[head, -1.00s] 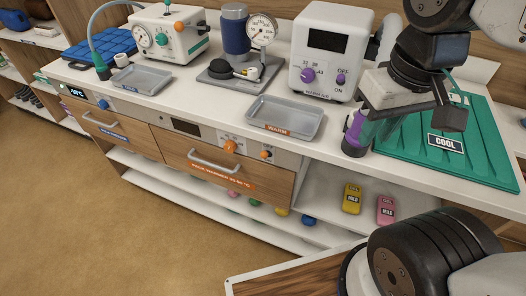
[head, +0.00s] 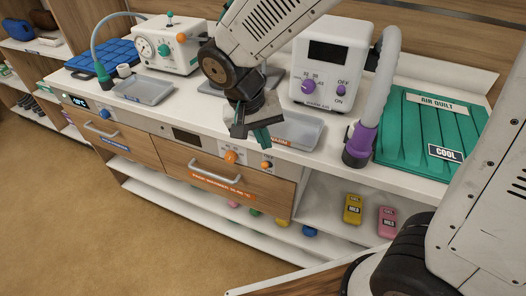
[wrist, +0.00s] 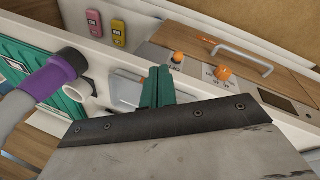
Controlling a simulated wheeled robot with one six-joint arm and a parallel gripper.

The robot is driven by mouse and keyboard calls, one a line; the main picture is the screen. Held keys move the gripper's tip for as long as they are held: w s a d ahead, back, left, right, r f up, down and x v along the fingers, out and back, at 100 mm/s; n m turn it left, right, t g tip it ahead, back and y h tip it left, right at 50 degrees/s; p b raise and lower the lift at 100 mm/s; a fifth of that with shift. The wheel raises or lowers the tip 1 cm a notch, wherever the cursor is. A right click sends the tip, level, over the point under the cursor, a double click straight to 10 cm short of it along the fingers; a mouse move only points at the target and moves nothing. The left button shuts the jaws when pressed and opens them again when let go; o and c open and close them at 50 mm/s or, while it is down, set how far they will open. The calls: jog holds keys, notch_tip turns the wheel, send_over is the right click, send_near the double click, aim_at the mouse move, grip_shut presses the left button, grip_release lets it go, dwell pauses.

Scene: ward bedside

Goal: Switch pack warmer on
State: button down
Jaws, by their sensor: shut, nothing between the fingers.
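The pack warmer is a wood-fronted drawer (head: 215,175) with a metal handle and an orange label, set under the counter. On the panel strip above it are a dark display (head: 187,137), a large orange knob (head: 231,156) and a smaller orange knob (head: 266,165). In the wrist view the small knob (wrist: 178,57) lies just beyond my fingertips, and the large knob (wrist: 223,73) is to its right. My gripper (head: 262,136) is shut and empty, with green fingers. It is above and in front of the counter edge, close to the small knob and apart from it.
A grey tray (head: 298,131) sits right behind my gripper. A white unit with purple knobs (head: 330,70) stands behind, and a grey hose with a purple end (head: 360,146) stands at its right. A green quilt (head: 415,125) covers the right counter. The floor (head: 90,220) is clear.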

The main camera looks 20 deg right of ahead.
aim_at(263, 152)
jog(key=w+m, duration=0.1)
jog(key=w+a+m+t, duration=0.1)
jog(key=w+m, duration=0.1)
jog(key=m, duration=0.1)
jog(key=shift+w+a, duration=0.3)
jog(key=shift+w, duration=0.05)
jog(key=x, duration=1)
jog(key=shift+w, duration=0.1)
jog(key=shift+a+t, duration=0.2)
jog(key=shift+t, duration=0.1)
